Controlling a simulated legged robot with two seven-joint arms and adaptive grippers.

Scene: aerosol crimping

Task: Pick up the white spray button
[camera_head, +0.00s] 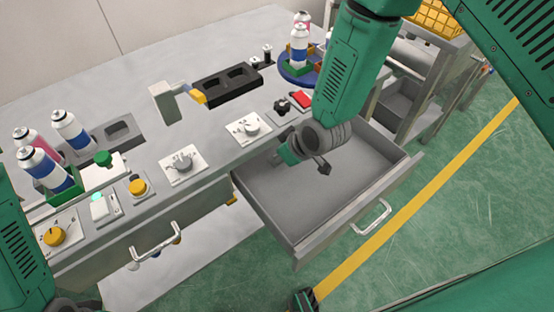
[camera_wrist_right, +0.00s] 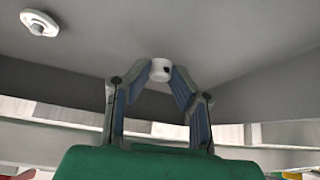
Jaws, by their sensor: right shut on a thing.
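My right gripper (camera_head: 322,167) is over the open grey drawer (camera_head: 270,208) at the bench's front, partly hidden by its own wrist in the head view. In the right wrist view, its two fingers (camera_wrist_right: 160,74) meet at the tips on the small white spray button (camera_wrist_right: 160,69), which has a dark hole in its side. The button cannot be made out in the head view.
Knob panels (camera_head: 182,164) and a yellow button (camera_head: 138,187) line the bench's front edge. Spray cans (camera_head: 72,131) stand at the left, others on a blue round stand (camera_head: 290,74). A black two-hole block (camera_head: 228,86) lies between. Green floor is free beyond the drawer.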

